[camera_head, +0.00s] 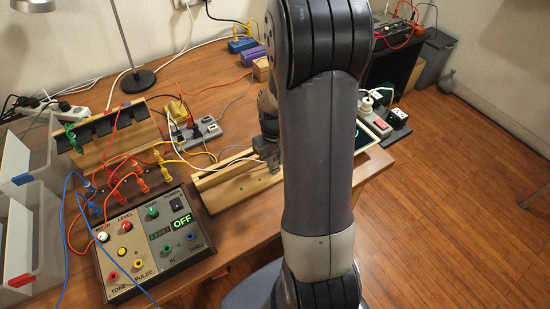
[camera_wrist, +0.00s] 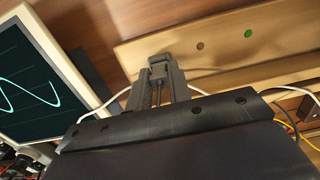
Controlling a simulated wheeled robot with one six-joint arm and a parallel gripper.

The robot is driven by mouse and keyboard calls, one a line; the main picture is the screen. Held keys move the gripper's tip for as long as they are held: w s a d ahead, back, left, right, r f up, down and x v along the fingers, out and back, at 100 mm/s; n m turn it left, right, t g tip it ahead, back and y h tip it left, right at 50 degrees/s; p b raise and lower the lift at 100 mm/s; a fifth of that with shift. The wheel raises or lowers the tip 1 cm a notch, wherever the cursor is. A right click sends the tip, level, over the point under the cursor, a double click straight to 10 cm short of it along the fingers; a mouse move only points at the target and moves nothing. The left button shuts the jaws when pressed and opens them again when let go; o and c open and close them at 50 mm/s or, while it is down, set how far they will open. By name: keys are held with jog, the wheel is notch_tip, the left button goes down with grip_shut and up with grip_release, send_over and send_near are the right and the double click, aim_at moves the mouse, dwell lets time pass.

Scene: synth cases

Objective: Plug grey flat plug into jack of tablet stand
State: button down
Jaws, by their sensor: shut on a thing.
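My gripper (camera_head: 268,150) is low over a long wooden rail (camera_head: 228,184), partly behind my arm. In the wrist view my gripper (camera_wrist: 160,66) is shut on a small dark grey piece, which I take to be the grey flat plug (camera_wrist: 158,72); the fingers hide most of it. The wooden rail (camera_wrist: 215,48) lies just beyond the fingertips, with a brown and a green round spot on its face. I cannot tell which is a jack, or whether the plug touches the wood. A tablet-like screen (camera_wrist: 28,75) with a cyan wave stands at left.
A control box (camera_head: 150,240) with knobs and an OFF display sits at front left, with red, yellow and blue leads. A white cable (camera_wrist: 108,103) runs behind my gripper. A grey power strip (camera_head: 205,130) and a wooden plug rack (camera_head: 105,145) stand behind the rail.

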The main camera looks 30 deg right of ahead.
aim_at(275, 160)
jog(key=c, duration=1.2)
grip_release()
jog(key=shift+c, duration=0.2)
notch_tip(275, 160, up, 11)
jog(key=shift+f+p, duration=0.15)
jog(key=shift+p, duration=0.3)
